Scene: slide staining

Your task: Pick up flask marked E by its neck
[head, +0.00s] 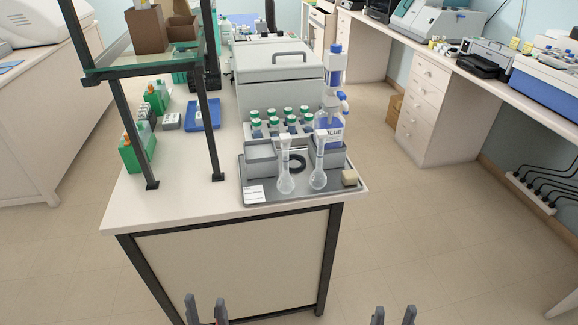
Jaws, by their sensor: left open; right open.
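Two clear long-necked flasks stand upright on the grey tray (222,198) near the bench's front end. The left flask (285,184) and the right flask (319,178) are close together. Each has a pale top on a narrow neck. No letter can be read on either, so I cannot tell which is flask E. My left gripper (206,308) is at the bottom edge, open and empty, below and left of the flasks in the picture. My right gripper (394,315) is also at the bottom edge, open and empty, below and right of them. Both are apart from the flasks.
Grey bins (261,162) and a blue-labelled bottle (329,130) stand behind the flasks. Green-capped bottles (272,117) and a grey box-shaped machine (275,82) are further back. A dark shelf frame (211,145) rises to the left. The bench's front left corner (130,205) is clear.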

